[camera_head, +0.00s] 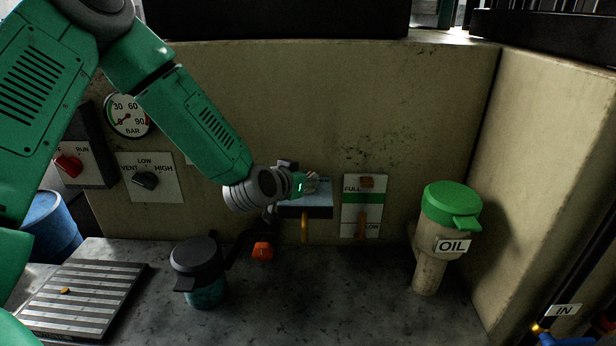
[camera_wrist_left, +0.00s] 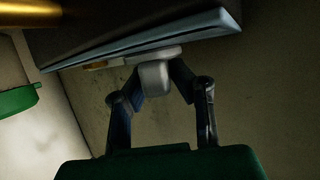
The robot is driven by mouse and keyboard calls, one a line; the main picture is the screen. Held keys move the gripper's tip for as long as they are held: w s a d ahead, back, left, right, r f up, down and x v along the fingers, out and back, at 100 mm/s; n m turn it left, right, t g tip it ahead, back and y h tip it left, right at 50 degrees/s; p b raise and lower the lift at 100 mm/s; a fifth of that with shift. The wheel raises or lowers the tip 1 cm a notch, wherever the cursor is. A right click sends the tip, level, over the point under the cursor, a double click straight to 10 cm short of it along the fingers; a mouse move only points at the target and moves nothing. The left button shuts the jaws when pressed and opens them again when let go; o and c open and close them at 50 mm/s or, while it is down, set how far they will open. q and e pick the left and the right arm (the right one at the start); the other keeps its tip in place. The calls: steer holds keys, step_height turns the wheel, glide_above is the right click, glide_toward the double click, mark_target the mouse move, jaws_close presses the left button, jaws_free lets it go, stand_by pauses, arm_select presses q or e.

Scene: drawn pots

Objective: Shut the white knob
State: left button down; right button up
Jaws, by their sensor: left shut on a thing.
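The white knob (camera_wrist_left: 155,78) is a small pale block on the underside of a dark box (camera_wrist_left: 130,35) in the left wrist view. My left gripper (camera_wrist_left: 155,72) has one finger on each side of it and is shut on it. In the head view my left gripper (camera_head: 308,184) is at the wall, at the upper edge of the grey-blue box (camera_head: 305,211) with a brass pipe below it. The knob is mostly hidden there by the gripper. My right gripper is in neither view.
An orange handle (camera_head: 262,250) and a dark-lidded pot (camera_head: 197,258) are below left. A FULL/LOW gauge (camera_head: 361,205) and green-lidded OIL filler (camera_head: 450,215) are on the right. The counter's front middle is clear.

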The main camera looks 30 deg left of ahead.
arm_select(q)
steer(key=n+g+y+p, duration=0.1)
steer(key=n+y, duration=0.2)
steer(key=y, duration=0.1)
steer(key=shift+s+n+p, duration=0.1)
steer(key=shift+n+p, duration=0.2)
steer(key=shift+p, duration=0.05)
steer(key=n+g+y+p, duration=0.3)
steer(key=n+y, duration=0.2)
steer(key=shift+f+g, duration=0.1)
steer(key=shift+g, duration=0.3)
steer(key=n+g+y, duration=0.1)
steer(key=n+g, duration=0.1)
steer(key=shift+s+f+n+y, duration=0.1)
steer(key=shift+n+y, duration=0.3)
steer(key=shift+n+g+y+p, duration=0.3)
steer(key=shift+n+g+y, duration=0.1)
steer(key=shift+n+g, duration=0.7)
steer(key=c, duration=1.4)
jaws_free()
steer(key=shift+c, duration=0.2)
